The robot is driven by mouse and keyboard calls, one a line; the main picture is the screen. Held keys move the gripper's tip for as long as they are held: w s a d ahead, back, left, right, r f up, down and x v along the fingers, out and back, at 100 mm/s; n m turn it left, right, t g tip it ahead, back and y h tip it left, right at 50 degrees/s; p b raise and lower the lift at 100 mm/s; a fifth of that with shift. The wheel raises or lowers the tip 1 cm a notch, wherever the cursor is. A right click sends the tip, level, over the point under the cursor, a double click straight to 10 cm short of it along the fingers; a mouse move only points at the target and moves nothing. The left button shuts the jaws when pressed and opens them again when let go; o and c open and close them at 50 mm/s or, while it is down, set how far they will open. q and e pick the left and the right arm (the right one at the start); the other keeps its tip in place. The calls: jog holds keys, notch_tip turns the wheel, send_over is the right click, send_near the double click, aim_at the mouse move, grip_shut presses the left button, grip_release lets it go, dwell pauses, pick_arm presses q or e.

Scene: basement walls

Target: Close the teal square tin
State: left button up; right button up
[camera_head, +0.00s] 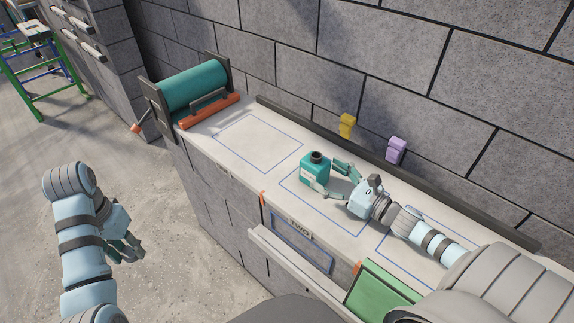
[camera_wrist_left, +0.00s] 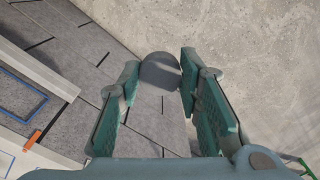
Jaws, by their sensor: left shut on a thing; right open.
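The teal square tin (camera_head: 309,174) stands upright on the pale counter, with a pale label and a dark round neck on top. My right gripper (camera_head: 327,175) is open, with one finger at the tin's far side and one at its near side; I cannot tell whether they touch it. My left gripper (camera_head: 128,246) is over the floor, left of the counter and well apart from the tin. In the left wrist view it is shut on a dark grey round cap (camera_wrist_left: 160,72), held between the fingertips. The cap is not clearly visible in the head view.
Blue outlines mark the counter (camera_head: 232,178); the left outlined area is empty. A teal roller in a dark frame (camera_head: 195,86) stands at the far left end. Yellow (camera_head: 347,125) and purple (camera_head: 396,150) blocks sit by the back wall. A green panel (camera_head: 380,291) is at the front.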

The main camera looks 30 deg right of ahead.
aim_at(315, 165)
pick_arm(q)
jog(key=shift+f+b, duration=0.5)
jog(key=shift+f, duration=0.15)
pick_arm(e)
jog(key=x, duration=0.4)
jog(key=shift+w+d, duration=0.1)
jog(key=shift+d, duration=0.1)
pick_arm(q)
jog(key=shift+w, duration=0.1)
pick_arm(e)
jog(key=shift+w+a, duration=0.15)
jog(key=shift+w, duration=0.35)
jog(key=shift+s, duration=0.1)
jog(key=c, duration=1.6)
jog(key=shift+r, duration=0.15)
